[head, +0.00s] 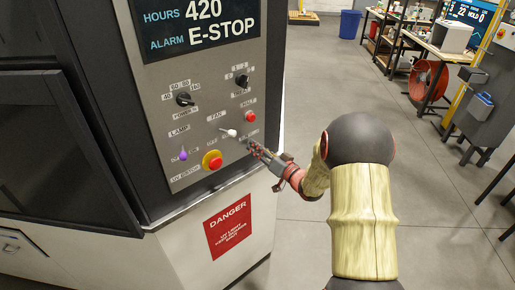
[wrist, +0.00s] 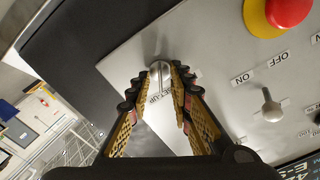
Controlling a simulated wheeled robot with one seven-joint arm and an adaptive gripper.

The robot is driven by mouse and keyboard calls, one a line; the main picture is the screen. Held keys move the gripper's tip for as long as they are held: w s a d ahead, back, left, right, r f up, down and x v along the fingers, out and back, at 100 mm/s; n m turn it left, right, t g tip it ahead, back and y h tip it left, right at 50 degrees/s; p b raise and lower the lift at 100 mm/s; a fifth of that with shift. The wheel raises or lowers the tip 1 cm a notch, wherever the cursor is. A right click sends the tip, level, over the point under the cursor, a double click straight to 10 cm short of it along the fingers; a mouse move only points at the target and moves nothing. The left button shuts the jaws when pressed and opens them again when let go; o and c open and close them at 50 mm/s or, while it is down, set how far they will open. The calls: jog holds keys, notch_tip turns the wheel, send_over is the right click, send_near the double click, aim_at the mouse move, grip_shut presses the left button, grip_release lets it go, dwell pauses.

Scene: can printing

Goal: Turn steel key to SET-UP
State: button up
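A toggle switch (wrist: 270,107) marked ON and OFF is beside the key, also seen in the head view (head: 229,133). A red mushroom button on a yellow base (head: 212,161), a red HALT button (head: 250,116), and black knobs (head: 184,99) are nearby. Open floor lies right.

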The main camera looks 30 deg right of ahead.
jog(key=s+d, duration=0.2)
jog(key=s, duration=0.9)
jog(key=shift+s+d, duration=0.15)
jog(key=shift+s, duration=0.25)
